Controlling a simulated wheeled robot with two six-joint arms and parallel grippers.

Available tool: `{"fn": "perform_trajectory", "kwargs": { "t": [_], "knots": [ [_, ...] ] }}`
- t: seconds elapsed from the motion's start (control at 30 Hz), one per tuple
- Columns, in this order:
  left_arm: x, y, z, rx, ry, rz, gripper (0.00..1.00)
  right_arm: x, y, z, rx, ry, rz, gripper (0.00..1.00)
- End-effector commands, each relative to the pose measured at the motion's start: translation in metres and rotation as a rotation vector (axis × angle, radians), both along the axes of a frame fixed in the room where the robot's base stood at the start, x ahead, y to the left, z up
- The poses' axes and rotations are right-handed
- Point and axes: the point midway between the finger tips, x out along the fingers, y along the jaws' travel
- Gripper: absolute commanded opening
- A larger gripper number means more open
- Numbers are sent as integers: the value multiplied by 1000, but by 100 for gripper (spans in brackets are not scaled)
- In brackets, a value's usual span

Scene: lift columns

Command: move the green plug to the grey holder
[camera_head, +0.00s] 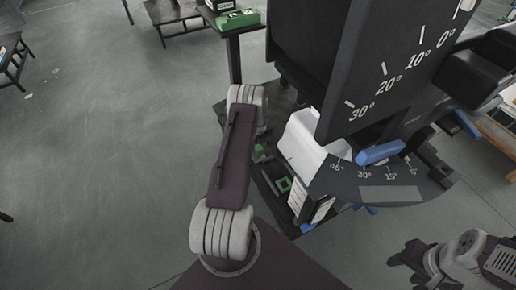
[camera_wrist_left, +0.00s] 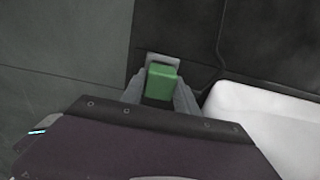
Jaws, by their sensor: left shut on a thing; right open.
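My left gripper (camera_wrist_left: 160,92) is shut on the green plug (camera_wrist_left: 161,82), which sits between its two fingers in the left wrist view. A small light grey piece (camera_wrist_left: 163,60) shows just beyond the plug; I cannot tell whether it is the grey holder or whether they touch. In the head view my left arm hides the left gripper and most of what is under it. My right gripper (camera_head: 406,258) is at the lower right, open and empty, apart from the machine.
A dark machine with an angle scale (camera_head: 392,75) and a blue lever (camera_head: 380,153) stands right of my left arm. A white rounded part (camera_head: 312,140) is close beside it. Open floor (camera_head: 110,170) is at left.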

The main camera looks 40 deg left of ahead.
Motion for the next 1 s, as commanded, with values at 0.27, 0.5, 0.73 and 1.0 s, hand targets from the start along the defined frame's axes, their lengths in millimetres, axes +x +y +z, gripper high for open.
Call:
{"fn": "perform_trajectory", "kwargs": {
  "t": [0.27, 0.5, 0.73, 1.0],
  "knots": [
    [0, 0, -5, 0, 0, 0, 0, 0, 0, -4, 0, 0, 0, 49],
    [0, 0, -8, 0, 0, 0, 0, 0, 0, -6, 0, 0, 0, 49],
    [0, 0, -10, 1, 0, 0, 0, 0, 0, -7, 0, 0, 0, 49],
    [0, 0, -10, 1, -1, 0, 61, 0, 0, -7, 0, 0, 0, 49]
  ]
}}
